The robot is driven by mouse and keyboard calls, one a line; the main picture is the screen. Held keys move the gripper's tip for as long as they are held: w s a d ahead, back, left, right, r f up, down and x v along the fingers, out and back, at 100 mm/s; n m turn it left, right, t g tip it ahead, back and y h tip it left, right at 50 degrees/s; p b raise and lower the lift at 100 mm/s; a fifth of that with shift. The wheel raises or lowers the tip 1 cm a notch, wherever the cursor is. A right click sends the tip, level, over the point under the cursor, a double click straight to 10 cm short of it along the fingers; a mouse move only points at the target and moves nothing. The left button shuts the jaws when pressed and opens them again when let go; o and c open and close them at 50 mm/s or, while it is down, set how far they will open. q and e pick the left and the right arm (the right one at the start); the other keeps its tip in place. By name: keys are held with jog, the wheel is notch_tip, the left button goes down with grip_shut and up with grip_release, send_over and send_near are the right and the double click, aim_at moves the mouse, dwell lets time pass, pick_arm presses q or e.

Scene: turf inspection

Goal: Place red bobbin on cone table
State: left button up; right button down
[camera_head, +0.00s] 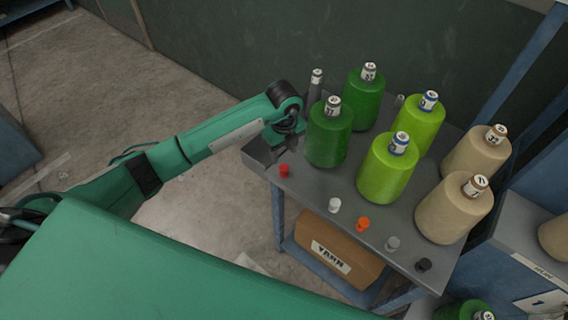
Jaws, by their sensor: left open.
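The red bobbin (284,171) stands upright on the grey cone table (312,187), close to its left front corner. My left gripper (266,158) points down at the table's left end, just behind and to the left of the red bobbin. It is open, and no object shows between its fingers. Its fingertips are small and dark against the grey top, so I cannot tell whether they touch the table. My right gripper is not in view.
A white bobbin (334,205), orange bobbin (363,224), grey bobbin (393,243) and black bobbin (423,264) line the front edge. Dark green (329,137), light green (387,171) and beige cones (452,212) stand behind. A yarn box (338,252) sits below.

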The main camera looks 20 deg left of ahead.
pick_arm(q)
notch_tip(320, 180, up, 4)
jog(key=shift+f, duration=0.15)
dwell(0.5)
